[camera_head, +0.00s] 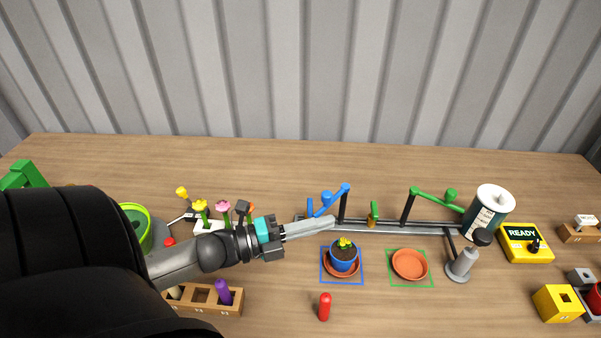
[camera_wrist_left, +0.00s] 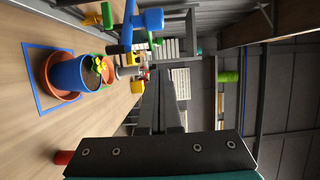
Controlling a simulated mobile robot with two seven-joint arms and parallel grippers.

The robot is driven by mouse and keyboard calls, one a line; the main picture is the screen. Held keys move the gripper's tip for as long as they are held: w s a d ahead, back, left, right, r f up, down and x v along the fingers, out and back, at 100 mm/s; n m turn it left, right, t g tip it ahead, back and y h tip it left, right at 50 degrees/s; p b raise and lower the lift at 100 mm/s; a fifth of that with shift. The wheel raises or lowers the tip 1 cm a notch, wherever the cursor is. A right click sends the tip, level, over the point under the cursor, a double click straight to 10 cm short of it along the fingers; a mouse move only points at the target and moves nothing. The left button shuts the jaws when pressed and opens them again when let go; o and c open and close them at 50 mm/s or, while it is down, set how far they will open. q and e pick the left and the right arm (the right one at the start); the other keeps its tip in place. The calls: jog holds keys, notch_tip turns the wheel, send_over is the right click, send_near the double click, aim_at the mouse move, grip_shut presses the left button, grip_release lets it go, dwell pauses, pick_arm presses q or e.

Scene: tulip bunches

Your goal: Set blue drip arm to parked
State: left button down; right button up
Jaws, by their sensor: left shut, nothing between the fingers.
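The blue drip arm (camera_head: 335,192) sits on a dark post on the grey rail (camera_head: 395,228). From the post top it slopes left in the head view, with a blue knob on it. It also shows at the top of the left wrist view (camera_wrist_left: 148,20). My left gripper (camera_head: 332,222) is shut and empty, its fingertips just in front of and below the blue arm. The gap between them is hard to judge. The fingers (camera_wrist_left: 160,90) partly hide the rail. My right gripper is not in view.
A blue pot (camera_head: 344,261) with a plant stands in a saucer on the blue-outlined square, just below the fingertips. The green drip arm (camera_head: 433,194) and an empty saucer (camera_head: 409,265) lie to the right. A red peg (camera_head: 324,307) stands in front.

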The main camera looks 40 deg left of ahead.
pick_arm(q)
jog(key=shift+w+a+b, duration=0.1)
jog(key=shift+w+a, duration=0.25)
jog(key=shift+w, duration=0.3)
jog(key=shift+w+a+b, duration=0.15)
jog(key=shift+w+a, duration=0.2)
jog(key=shift+w, duration=0.35)
jog(key=shift+w+a+b, duration=0.1)
jog(key=shift+w+a, duration=0.25)
jog(key=shift+w, duration=0.3)
